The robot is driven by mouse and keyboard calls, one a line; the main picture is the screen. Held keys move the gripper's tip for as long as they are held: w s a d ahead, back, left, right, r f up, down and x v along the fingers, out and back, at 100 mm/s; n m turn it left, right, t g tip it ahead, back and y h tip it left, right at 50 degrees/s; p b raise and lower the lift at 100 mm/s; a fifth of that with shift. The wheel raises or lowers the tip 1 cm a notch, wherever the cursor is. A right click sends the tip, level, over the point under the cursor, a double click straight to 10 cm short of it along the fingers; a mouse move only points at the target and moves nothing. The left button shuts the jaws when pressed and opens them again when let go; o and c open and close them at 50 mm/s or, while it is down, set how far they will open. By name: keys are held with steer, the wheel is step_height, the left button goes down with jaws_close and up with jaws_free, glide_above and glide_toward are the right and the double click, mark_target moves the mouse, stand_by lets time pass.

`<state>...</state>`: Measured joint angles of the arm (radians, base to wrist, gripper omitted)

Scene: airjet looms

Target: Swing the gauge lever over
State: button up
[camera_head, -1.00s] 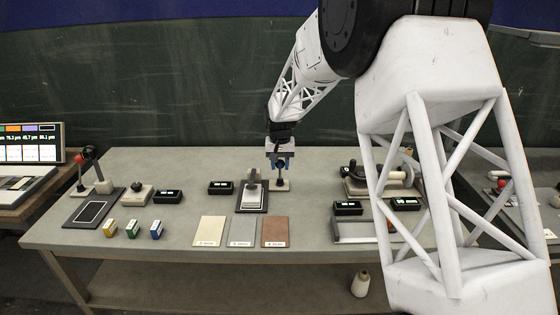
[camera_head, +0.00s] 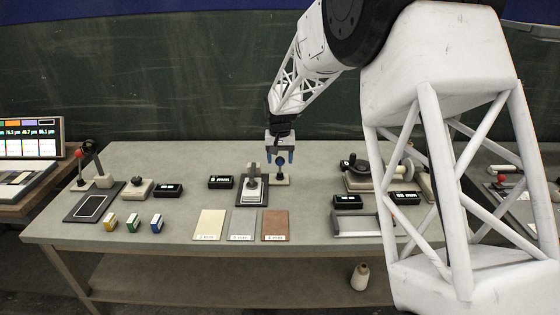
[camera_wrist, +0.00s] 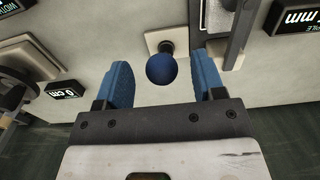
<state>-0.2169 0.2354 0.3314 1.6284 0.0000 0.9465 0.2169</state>
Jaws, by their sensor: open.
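The lever has a dark blue ball knob (camera_head: 280,161) on a short post with a pale base plate (camera_head: 281,180), near the back middle of the table. My gripper (camera_head: 279,157) is above and around the knob, with its blue-padded fingers pointing down. In the wrist view, the blue ball (camera_wrist: 161,70) sits between the two open fingers (camera_wrist: 163,77), with a visible gap to each pad. The post is mostly hidden behind the ball there. A gauge (camera_head: 253,188) on a dark plate stands just left of the lever.
A display box (camera_head: 220,182) stands left of the gauge, and a device with a handwheel (camera_head: 378,175) stands to the right. Flat sample cards (camera_head: 243,225) lie in front. A red-knobbed lever (camera_head: 82,168) is at the far left. The table behind the lever is clear.

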steer(key=shift+r, duration=2.8)
steer(key=shift+r, duration=0.15)
step_height(320, 180, up, 8)
steer(key=shift+f, duration=0.25)
